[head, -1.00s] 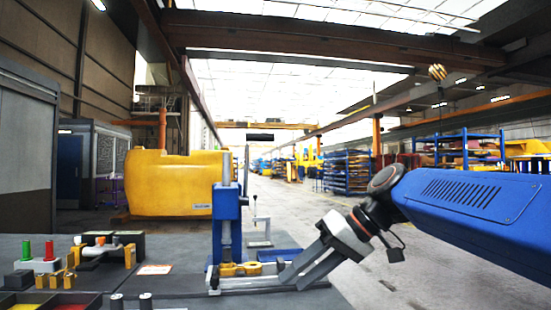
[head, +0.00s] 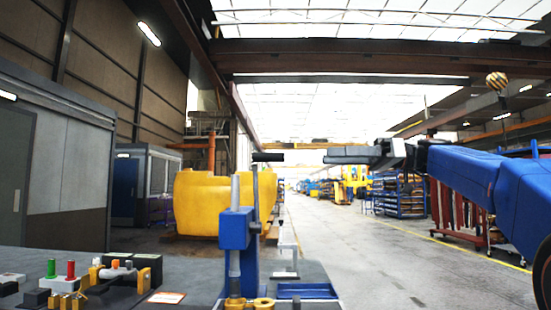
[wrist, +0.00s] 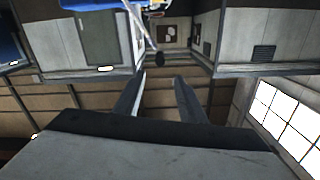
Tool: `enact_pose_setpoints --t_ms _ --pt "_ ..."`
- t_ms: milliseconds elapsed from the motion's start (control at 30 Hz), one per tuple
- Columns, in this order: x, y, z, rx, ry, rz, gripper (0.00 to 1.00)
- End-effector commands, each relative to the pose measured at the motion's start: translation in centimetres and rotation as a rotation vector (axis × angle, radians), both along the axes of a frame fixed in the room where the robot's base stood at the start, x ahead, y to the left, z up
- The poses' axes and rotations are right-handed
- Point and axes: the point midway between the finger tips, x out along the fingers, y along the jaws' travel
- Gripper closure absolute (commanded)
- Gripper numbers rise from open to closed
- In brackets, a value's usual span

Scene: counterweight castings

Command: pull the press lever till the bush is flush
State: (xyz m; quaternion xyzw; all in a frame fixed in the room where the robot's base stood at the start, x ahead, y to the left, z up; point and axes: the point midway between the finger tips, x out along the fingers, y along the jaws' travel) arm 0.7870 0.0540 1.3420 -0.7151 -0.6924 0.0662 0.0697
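The blue press (head: 238,230) stands upright at the bench's right part, with a silver ram down its front. Its lever ends in a black handle (head: 267,157) above the column; in the wrist view the lever's black knob (wrist: 159,60) shows just beyond the fingertips. My gripper (head: 328,156) is level with the handle, to its right, pointing left with a gap between. The wrist view shows its two fingers (wrist: 157,82) apart, nothing between them. A brass-coloured part (head: 250,303) sits at the press foot, cut by the frame edge. I cannot make out the bush.
A blue tray (head: 306,291) lies right of the press. A large yellow casting (head: 205,203) stands behind. The aisle at right is open floor.

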Motion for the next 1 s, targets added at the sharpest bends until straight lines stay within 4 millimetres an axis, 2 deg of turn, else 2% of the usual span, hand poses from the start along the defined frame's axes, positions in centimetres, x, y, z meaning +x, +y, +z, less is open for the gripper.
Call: enact_pose_setpoints --t_ms 1000 --pt "0.5 14.8 -0.1 -0.001 0.004 0.000 0.63"
